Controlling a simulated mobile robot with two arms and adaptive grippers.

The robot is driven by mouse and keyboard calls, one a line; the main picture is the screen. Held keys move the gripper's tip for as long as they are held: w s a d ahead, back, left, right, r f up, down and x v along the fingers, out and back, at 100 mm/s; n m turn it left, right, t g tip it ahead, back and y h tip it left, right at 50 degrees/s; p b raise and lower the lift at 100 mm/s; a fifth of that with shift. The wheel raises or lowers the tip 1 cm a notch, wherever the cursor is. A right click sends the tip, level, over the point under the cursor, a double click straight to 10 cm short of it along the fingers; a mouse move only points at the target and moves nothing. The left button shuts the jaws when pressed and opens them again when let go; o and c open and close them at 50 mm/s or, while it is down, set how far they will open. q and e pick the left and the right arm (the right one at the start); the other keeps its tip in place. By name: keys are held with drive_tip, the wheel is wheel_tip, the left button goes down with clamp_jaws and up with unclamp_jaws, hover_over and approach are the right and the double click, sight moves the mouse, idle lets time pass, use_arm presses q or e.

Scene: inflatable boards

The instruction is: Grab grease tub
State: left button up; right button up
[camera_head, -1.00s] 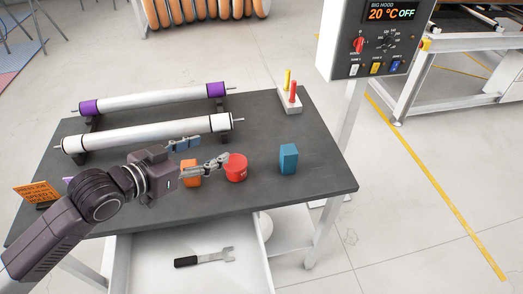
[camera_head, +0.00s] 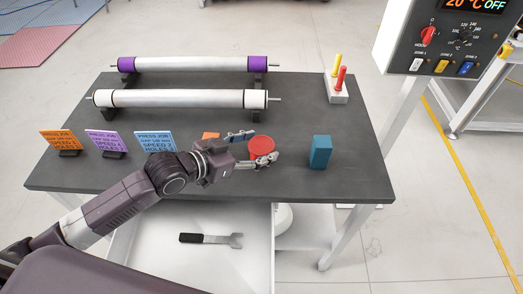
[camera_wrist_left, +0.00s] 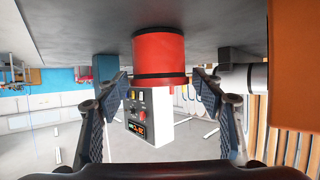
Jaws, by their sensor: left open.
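The red round tub (camera_head: 261,147), which looks like the grease tub, stands on the dark table top. My left gripper (camera_head: 252,149) is open at its left side, with its fingers pointing toward it, low over the table. In the left wrist view, which is upside down, the red tub (camera_wrist_left: 160,57) with its dark bands is centred ahead, between the lines of the two spread fingers (camera_wrist_left: 161,84). Nothing is gripped. From the head, the fingers overlap the tub's left and lower edge; contact cannot be told. My right gripper is not in view.
A blue block (camera_head: 320,152) stands right of the tub. An orange item (camera_head: 211,136) is partly hidden behind my gripper. Two rollers (camera_head: 180,99) lie at the back. Sign cards (camera_head: 105,141) stand at left. An open drawer (camera_head: 160,250) below holds a scraper (camera_head: 211,239).

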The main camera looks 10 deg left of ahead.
use_arm(q)
drive_tip(key=x, duration=0.6)
drive_tip(key=shift+w+d, duration=0.2)
drive_tip(key=shift+w, duration=0.15)
drive_tip(key=shift+c, duration=0.2)
drive_tip(key=c, duration=1.5)
